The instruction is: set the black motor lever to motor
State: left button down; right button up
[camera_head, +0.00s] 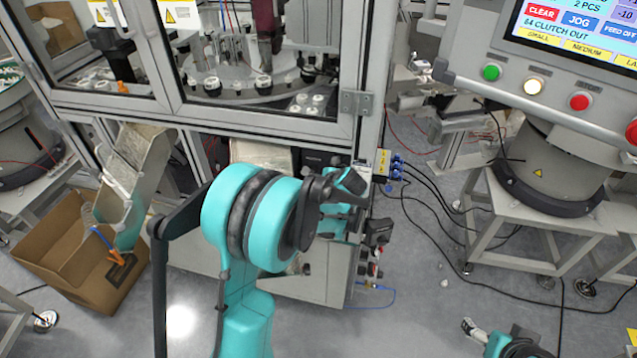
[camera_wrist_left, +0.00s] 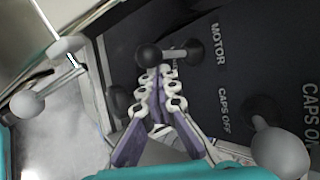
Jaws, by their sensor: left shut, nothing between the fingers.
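In the left wrist view, the black motor lever (camera_wrist_left: 148,57) has a round black knob on a short rod. The rod runs right to its pivot, beside the word MOTOR on a dark panel. My left gripper (camera_wrist_left: 157,76) is shut and empty, its fingertips right at the knob's lower side. I cannot tell whether they touch it. In the head view my left arm reaches to the machine's front right corner and hides most of the lever area. Part of my right arm, with its gripper end (camera_head: 473,329), shows at the bottom right; its finger opening is unclear.
A grey ball-knob lever (camera_wrist_left: 280,152) stands by the CAPS OFF and CAPS ON labels. Pale round knobs (camera_wrist_left: 27,104) lie left of the panel. A cardboard box (camera_head: 75,255) is under a metal chute. A control screen (camera_head: 575,35) hangs at the right. Cables cross the floor.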

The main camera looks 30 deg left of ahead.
pick_arm(q)
jog(key=shift+a+r+p, duration=0.1)
jog(key=shift+r+p, duration=0.2)
jog(key=shift+r, duration=0.15)
jog(key=shift+w+r, duration=0.3)
jog(key=shift+r, duration=0.25)
jog(key=shift+r+p, duration=0.1)
jog(key=shift+p, duration=0.25)
jog(key=shift+r+p, duration=0.45)
jog(key=shift+r, duration=0.25)
jog(key=v, duration=1.2)
